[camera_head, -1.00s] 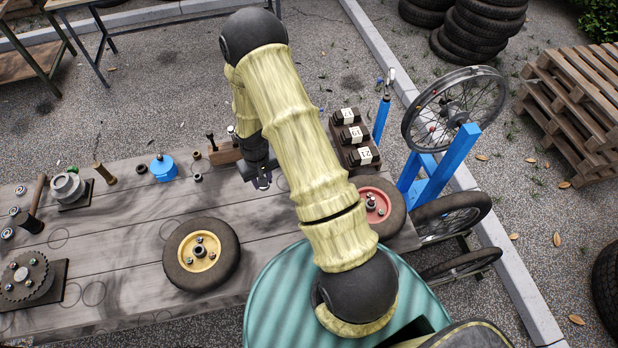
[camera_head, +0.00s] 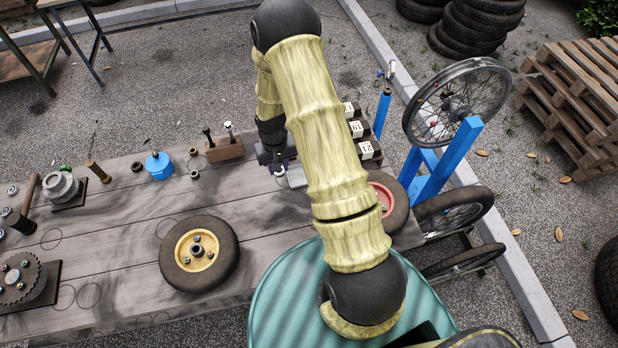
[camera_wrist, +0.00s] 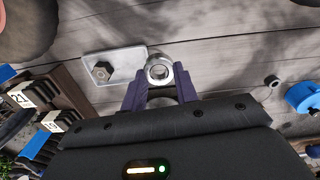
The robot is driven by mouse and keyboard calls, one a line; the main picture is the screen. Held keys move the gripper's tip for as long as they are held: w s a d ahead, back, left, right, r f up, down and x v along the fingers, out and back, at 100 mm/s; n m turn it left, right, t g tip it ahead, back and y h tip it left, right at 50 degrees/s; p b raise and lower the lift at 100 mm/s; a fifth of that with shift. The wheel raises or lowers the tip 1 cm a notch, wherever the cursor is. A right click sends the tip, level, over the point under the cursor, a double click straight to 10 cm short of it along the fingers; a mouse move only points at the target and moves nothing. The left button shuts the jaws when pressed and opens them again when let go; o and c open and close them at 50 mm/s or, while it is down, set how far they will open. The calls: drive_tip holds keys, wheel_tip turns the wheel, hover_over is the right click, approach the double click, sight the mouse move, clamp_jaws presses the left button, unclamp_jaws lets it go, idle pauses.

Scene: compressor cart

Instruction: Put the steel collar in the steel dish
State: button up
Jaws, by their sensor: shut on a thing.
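The steel collar (camera_wrist: 158,71), a bright ring with a dark hole, is between the fingertips of my gripper (camera_wrist: 160,86) in the wrist view. The gripper is shut on it. A shallow grey rectangular dish (camera_wrist: 122,60) lies on the planks just left of the collar, with a dark nut (camera_wrist: 103,71) in it. In the head view my gripper (camera_head: 278,170) is over the bench, and the dish (camera_head: 297,178) shows just to its right, partly hidden by my arm. The collar is too small to make out clearly there.
A wooden block with upright bolts (camera_head: 225,149), a blue pot (camera_head: 159,166) and small nuts stand left of the gripper. A labelled socket block (camera_wrist: 36,96) is beyond the dish. Yellow-hub (camera_head: 200,254) and red-hub (camera_head: 388,198) wheels lie on the bench. Bare planks lie between.

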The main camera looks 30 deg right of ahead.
drive_tip(key=w+d+f+m+b, duration=0.1)
drive_tip(key=w+d+m+b, duration=0.2)
drive_tip(key=b, duration=0.8)
drive_tip(key=d+m, duration=0.2)
drive_tip(key=d, duration=0.2)
drive_tip(key=shift+w+d+f+m, duration=0.15)
drive_tip(key=shift+d+f+m, duration=0.1)
drive_tip(key=shift+m, duration=0.05)
hover_over(298, 176)
drive_tip(key=shift+w+f, duration=0.15)
drive_tip(key=shift+f, duration=3)
drive_tip(key=shift+f, duration=1.85)
